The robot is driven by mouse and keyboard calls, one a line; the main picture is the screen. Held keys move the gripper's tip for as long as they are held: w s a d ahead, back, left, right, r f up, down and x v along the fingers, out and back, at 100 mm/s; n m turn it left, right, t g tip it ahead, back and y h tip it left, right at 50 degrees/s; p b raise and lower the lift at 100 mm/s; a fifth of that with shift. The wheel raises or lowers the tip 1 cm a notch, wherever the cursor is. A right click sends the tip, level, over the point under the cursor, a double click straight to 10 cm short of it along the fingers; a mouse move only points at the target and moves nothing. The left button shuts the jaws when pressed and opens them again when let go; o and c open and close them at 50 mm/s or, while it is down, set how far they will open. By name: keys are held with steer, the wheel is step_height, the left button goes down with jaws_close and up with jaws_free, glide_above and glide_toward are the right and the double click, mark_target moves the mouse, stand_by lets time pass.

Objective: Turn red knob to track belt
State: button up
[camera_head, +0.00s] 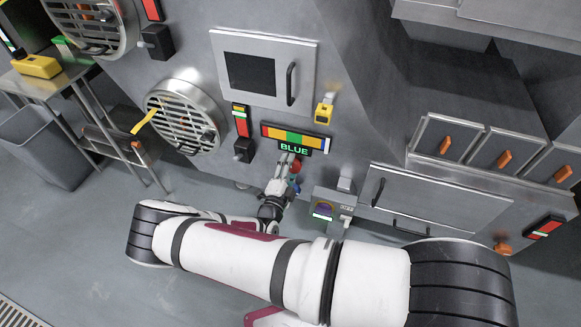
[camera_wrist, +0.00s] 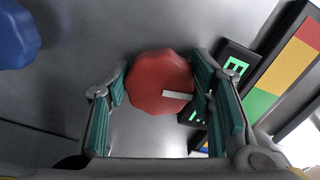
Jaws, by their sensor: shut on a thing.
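The red knob (camera_wrist: 155,80) is round with scalloped edges and a white pointer mark, which points right in the wrist view. My gripper (camera_wrist: 160,85) has its two green-padded fingers on either side of the knob, shut on it. In the head view the red knob (camera_head: 297,166) shows small at the tip of my gripper (camera_head: 285,165). A display (camera_head: 294,148) above the knob reads "BLUE" in green letters. The display is partly hidden by a finger in the wrist view.
A blue knob (camera_wrist: 15,35) sits left of the red knob in the wrist view. A box with a purple screen (camera_head: 323,210) stands right of my gripper. A round vent (camera_head: 187,115) and a windowed door (camera_head: 264,68) are on the machine wall.

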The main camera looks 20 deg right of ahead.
steer(key=o, duration=1.2)
steer(key=shift+c, duration=0.2)
steer(key=v, duration=1.2)
